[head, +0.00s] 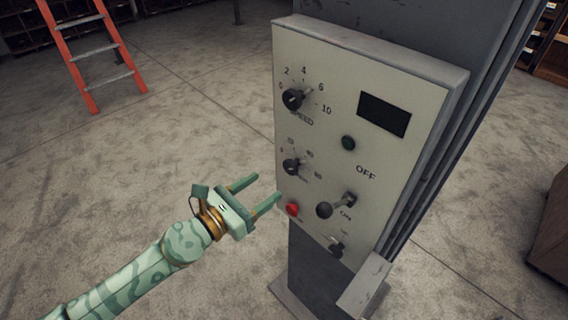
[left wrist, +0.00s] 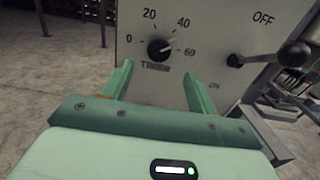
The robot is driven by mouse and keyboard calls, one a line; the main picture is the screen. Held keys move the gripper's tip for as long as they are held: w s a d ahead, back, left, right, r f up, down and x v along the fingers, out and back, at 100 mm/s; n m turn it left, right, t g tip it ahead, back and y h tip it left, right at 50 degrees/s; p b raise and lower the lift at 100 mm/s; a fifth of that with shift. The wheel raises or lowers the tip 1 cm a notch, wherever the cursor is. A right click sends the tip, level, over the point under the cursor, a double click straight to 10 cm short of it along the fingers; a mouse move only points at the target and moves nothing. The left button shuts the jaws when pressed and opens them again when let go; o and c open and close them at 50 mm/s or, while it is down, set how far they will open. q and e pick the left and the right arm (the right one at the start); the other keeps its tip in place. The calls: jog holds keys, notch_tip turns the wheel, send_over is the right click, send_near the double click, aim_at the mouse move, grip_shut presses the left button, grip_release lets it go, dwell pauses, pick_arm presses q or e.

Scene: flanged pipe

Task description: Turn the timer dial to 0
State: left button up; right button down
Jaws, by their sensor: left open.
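The timer dial (head: 291,166) is a small black knob on the lower left of the light control panel (head: 400,75). In the left wrist view the timer dial (left wrist: 160,48) has marks 0, 20, 40 and 60, and its pointer aims right, close to 60. My left gripper (head: 268,188) is open and empty, just left of the panel and a little below the dial. In the left wrist view its two fingers (left wrist: 158,82) stand apart, below and to either side of the dial, with a gap before the panel. My right gripper is not in view.
The speed dial (head: 293,99) sits above the timer. A red button (head: 292,209), an ON/OFF lever with a dark ball (head: 324,210) and a lower switch (head: 336,246) are close by. A dark display (head: 384,114) is at upper right. Open floor lies left; an orange ladder (head: 90,50) stands behind.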

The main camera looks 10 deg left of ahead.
aim_at(288, 170)
pick_arm(q)
jog(key=x, duration=0.7)
jog(key=shift+w+f, duration=0.1)
jog(key=shift+w, duration=0.15)
jog(key=shift+c, duration=0.3)
jog(key=c, duration=0.9)
